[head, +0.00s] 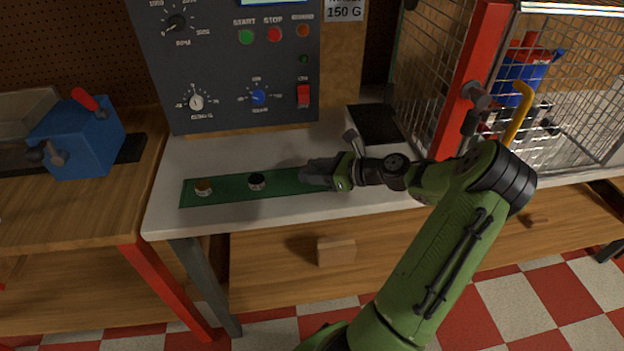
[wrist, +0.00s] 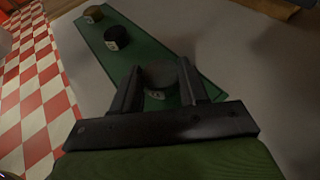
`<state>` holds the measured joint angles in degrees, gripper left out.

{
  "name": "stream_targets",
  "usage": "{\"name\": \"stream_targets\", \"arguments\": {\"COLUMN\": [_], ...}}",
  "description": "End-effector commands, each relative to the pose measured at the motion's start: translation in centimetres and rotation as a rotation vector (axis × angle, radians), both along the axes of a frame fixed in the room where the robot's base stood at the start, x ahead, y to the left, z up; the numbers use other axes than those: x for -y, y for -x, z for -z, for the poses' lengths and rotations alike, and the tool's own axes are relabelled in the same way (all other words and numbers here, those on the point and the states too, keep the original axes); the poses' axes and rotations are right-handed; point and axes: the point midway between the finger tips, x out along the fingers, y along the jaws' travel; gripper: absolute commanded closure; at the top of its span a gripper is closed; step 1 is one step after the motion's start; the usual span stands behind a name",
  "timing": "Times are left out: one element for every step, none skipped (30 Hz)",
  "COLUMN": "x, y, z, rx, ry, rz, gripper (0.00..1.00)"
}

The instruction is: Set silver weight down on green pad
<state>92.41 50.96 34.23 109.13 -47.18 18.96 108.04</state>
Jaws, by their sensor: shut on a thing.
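The green pad (head: 226,190) is a long strip on the white bench top, and it also shows in the wrist view (wrist: 139,53). A brass weight (head: 204,187) and a black weight (head: 256,181) stand on its left and middle parts. My gripper (head: 312,175) is over the pad's right end. In the wrist view my gripper (wrist: 158,90) is shut on the grey, silver weight (wrist: 160,76), which sits between the two fingers with a pale label facing me. The weight is over the pad; I cannot tell whether its base touches.
A control panel (head: 235,65) with knobs and buttons stands behind the pad. A black square (head: 377,123) lies on the bench to the right, beside a wire cage (head: 440,70) with a red post. A blue vise (head: 78,140) is on the wooden table at left.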

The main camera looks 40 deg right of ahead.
Motion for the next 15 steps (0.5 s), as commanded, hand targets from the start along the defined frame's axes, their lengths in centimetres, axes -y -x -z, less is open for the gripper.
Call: {"name": "stream_targets", "arguments": {"x": [-0.05,-0.04,-0.03,-0.02,-0.02,-0.01,-0.02,-0.01,-0.02,-0.02,-0.02,0.0,0.0,0.0,0.0], "y": [-0.04,-0.04,-0.03,-0.03,-0.04,-0.03,-0.04,-0.03,-0.04,-0.04,-0.04,-0.02,-0.02,-0.02,-0.02], "z": [0.93,0.99,0.88,0.77,0.73,0.69,0.68,0.69,0.78,0.87,0.96,0.97,0.97,0.97,0.97], "rx": [0.002,0.002,0.003,0.003,0.002,0.002,0.002,0.002,0.002,0.003,0.002,0.001,0.001,0.001,0.0], "ry": [0.0,0.001,0.002,0.003,0.003,0.002,0.002,0.002,0.001,0.001,0.0,0.001,0.001,0.001,0.001], "rz": [-0.001,-0.002,-0.001,-0.001,-0.001,-0.001,-0.001,-0.001,-0.001,-0.001,0.0,0.001,0.001,0.001,0.001], "gripper": [1.0,1.0,1.0,1.0,1.0,1.0,1.0,1.0,1.0,1.0,1.0,0.51,0.46,0.42,0.35]}}
